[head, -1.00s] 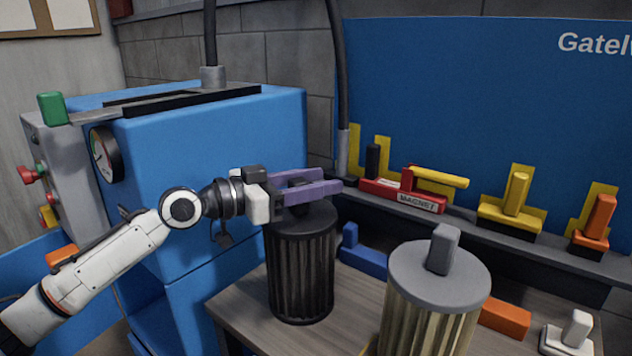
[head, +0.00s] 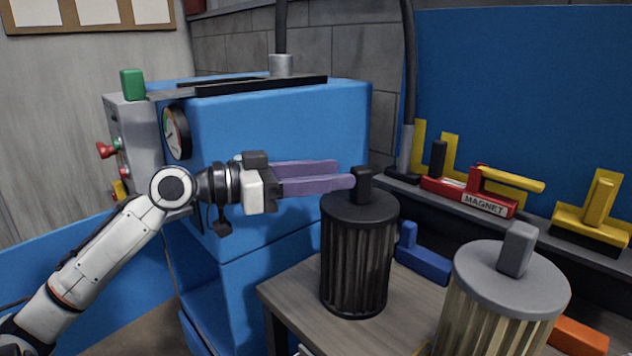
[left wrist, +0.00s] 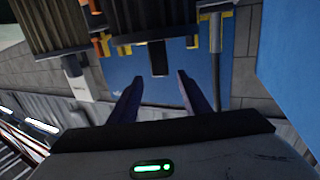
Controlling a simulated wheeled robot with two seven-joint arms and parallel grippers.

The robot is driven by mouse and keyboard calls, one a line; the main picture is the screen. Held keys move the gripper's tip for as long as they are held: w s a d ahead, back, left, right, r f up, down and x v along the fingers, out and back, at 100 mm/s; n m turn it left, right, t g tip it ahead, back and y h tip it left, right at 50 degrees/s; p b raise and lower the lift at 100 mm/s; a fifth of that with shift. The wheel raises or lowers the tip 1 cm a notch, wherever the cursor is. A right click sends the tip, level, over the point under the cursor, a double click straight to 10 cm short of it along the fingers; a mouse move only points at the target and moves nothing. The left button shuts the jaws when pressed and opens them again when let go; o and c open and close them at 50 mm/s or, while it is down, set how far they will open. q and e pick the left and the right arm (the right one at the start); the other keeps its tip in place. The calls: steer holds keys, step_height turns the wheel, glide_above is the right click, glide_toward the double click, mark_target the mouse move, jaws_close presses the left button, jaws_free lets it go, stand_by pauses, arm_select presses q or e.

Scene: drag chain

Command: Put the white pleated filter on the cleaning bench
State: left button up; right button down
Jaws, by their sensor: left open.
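A pale cream pleated filter (head: 492,315) with a grey cap and grey knob stands at the lower right of the head view, cut off below. A dark, blackish pleated filter (head: 356,260) with a black cap and black knob stands upright on a wooden-topped bench (head: 290,295). My left gripper (head: 344,174) is open and empty, its purple fingers level with the black knob and just left of it. In the left wrist view, the black knob (left wrist: 159,62) shows beyond the open fingertips (left wrist: 160,80). My right gripper is out of view.
A blue machine (head: 290,130) with a gauge stands behind my left arm. A blue block (head: 423,262) and an orange block (head: 577,337) lie near the filters. A shelf behind holds a red magnet tool (head: 480,195) and a yellow tool (head: 600,205).

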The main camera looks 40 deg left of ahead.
arm_select(q)
steer(key=shift+v, duration=0.95)
